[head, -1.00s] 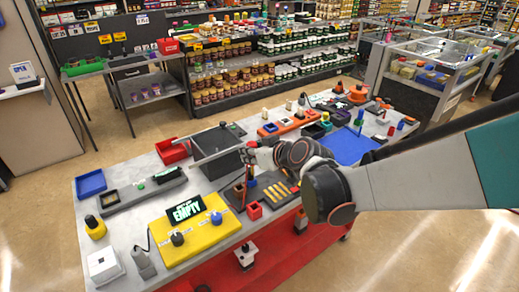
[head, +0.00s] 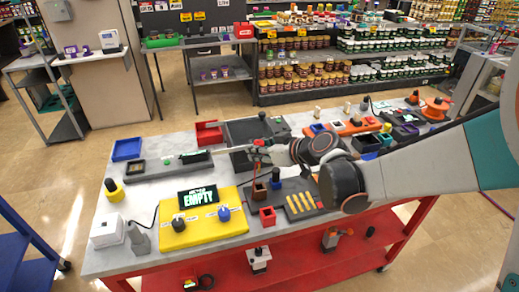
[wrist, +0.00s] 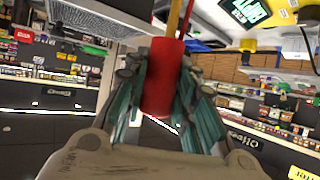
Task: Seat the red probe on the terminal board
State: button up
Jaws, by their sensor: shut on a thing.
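My gripper (wrist: 160,95) is shut on a red cylinder, the red probe (wrist: 165,70), between its teal-sided fingers in the wrist view. A yellow-orange piece and a thin red piece extend past its far end. In the head view my gripper (head: 262,149) is above the table, beside the black open box, with a little red showing at it. A dark board with gold bars (head: 301,206), seemingly the terminal board, lies to the lower right of my gripper. A small red block (head: 267,217) and a brown block (head: 260,190) stand at its left side.
A yellow panel (head: 200,233) with a display reading "EMPTY" (head: 198,197) sits left of the board. The black box (head: 243,132), a red bin (head: 208,132) and a blue tray (head: 127,149) stand behind. An orange rack (head: 352,127) is at the back right.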

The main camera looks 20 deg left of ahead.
aim_at(259, 172)
jog(key=shift+f+b, duration=1.25)
jog(key=shift+f, duration=0.75)
jog(key=shift+f+b, duration=0.7)
jog(key=shift+f, duration=0.1)
jog(key=shift+f+b, duration=2.55)
jog(key=shift+f, duration=0.15)
dwell(0.4)
dwell(0.3)
jog(key=o, duration=1.1)
jog(key=shift+o, duration=0.2)
jog(key=shift+r, duration=0.2)
jog(key=shift+r+p, duration=3.05)
jog(key=shift+r, duration=1.3)
